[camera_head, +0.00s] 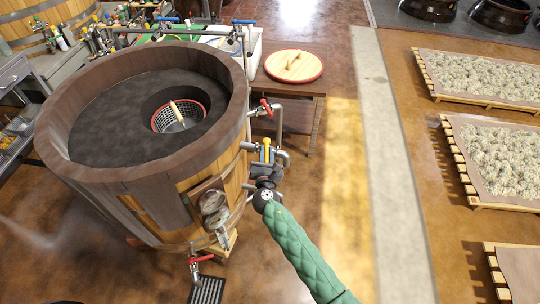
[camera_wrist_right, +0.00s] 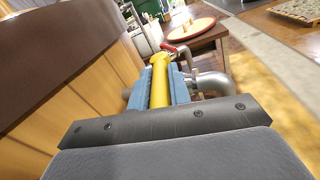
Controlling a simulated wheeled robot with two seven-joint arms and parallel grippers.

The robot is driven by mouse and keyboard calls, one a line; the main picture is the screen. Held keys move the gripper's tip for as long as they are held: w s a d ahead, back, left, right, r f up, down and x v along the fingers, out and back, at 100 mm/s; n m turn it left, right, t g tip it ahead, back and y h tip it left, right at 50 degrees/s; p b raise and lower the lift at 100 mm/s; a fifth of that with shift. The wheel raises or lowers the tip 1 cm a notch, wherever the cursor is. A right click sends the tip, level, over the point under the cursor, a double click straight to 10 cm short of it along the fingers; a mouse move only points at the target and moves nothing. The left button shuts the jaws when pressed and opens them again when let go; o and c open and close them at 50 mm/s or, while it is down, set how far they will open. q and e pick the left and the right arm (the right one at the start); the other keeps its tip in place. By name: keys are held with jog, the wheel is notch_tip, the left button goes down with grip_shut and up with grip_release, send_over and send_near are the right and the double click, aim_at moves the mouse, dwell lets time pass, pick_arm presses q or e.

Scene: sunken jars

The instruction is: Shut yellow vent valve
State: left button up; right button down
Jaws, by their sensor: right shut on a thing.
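The yellow vent valve handle (camera_head: 267,143) is on the pipework at the right side of the big wooden vat (camera_head: 190,190). My right gripper (camera_head: 265,158) is at the valve, its arm reaching in from below. In the right wrist view, the yellow handle (camera_wrist_right: 160,75) runs lengthwise between the blue fingers (camera_wrist_right: 162,88) of my right gripper, which is shut on it. The valve's body is mostly hidden behind the gripper. My left gripper is not in view.
A red-handled valve (camera_head: 266,107) sits just above on the same pipes, and another red handle (camera_head: 201,259) is low on the vat. A table with a round wooden lid (camera_head: 294,66) stands behind. Open floor (camera_head: 345,200) lies to the right.

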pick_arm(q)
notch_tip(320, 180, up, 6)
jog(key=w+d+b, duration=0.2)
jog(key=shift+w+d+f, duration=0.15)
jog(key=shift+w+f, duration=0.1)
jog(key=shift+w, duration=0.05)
pick_arm(e)
jog(key=shift+w+a+m+g+h, duration=0.1)
jog(key=shift+a+m+h, duration=0.2)
jog(key=shift+m+h, duration=0.45)
jog(key=shift+s+a+m+g+h, duration=0.1)
jog(key=shift+a+m+h, duration=0.25)
jog(key=shift+h, duration=0.7)
jog(key=shift+w+a+m+g+h, duration=0.1)
jog(key=shift+a+m+h, duration=0.1)
jog(key=shift+m+h, duration=0.55)
jog(key=c, duration=1.3)
grip_release()
pick_arm(q)
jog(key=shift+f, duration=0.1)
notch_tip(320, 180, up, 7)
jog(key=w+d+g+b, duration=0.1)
jog(key=b, duration=0.2)
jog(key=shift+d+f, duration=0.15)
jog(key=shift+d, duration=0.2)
pick_arm(e)
jog(key=v, duration=0.7)
jog(key=shift+s+a, duration=0.2)
jog(key=shift+s, duration=0.1)
